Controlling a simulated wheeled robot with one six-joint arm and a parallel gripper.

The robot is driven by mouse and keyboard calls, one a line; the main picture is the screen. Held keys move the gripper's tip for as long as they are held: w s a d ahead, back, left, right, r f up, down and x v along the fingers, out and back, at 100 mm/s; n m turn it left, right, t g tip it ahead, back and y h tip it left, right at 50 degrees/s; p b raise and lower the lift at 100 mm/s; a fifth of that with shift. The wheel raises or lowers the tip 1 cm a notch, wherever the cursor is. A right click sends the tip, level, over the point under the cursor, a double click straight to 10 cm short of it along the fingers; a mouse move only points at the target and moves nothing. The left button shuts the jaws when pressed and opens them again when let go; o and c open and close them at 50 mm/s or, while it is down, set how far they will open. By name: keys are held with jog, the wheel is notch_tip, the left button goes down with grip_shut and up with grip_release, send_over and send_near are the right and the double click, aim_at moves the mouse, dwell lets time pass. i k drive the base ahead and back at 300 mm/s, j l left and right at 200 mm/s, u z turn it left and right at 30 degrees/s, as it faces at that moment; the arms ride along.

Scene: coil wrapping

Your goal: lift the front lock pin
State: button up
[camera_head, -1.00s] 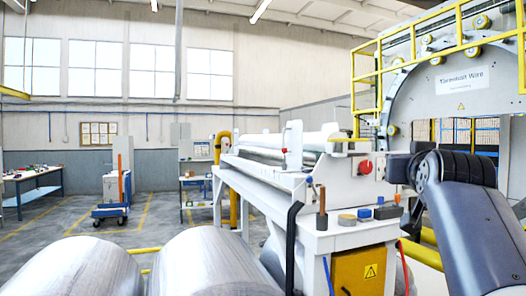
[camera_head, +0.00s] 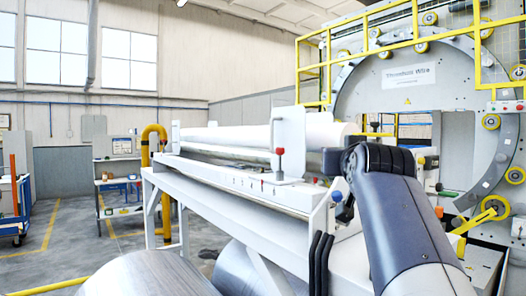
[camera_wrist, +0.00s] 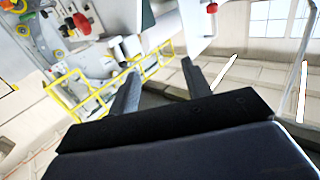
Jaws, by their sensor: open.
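A thin pin with a red and dark knob (camera_head: 279,158) stands upright against a white end plate (camera_head: 290,135) by the roll on the long white machine. I take it for the front lock pin. A red-knobbed pin beside a white panel (camera_wrist: 180,22) shows at the top of the wrist view (camera_wrist: 212,9), likely the same pin. My gripper (camera_wrist: 160,68) is open, with nothing between its two dark fingers, and stands apart from this pin. In the head view my arm's dark joint and grey link cover part of the machine at right, and the fingers cannot be made out.
The white machine frame (camera_head: 225,188) runs across the middle. A large wrapping ring (camera_head: 350,100) with yellow rails (camera_head: 305,62) stands behind my arm. Metal coils (camera_head: 150,275) lie close at the front. Clear floor (camera_head: 75,250) shows at left.

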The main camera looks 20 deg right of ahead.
aim_at(279, 151)
jog(key=i+j, duration=0.15)
jog(key=i, duration=0.35)
jog(key=i+j, duration=0.1)
jog(key=i, duration=0.4)
jog(key=z, duration=0.05)
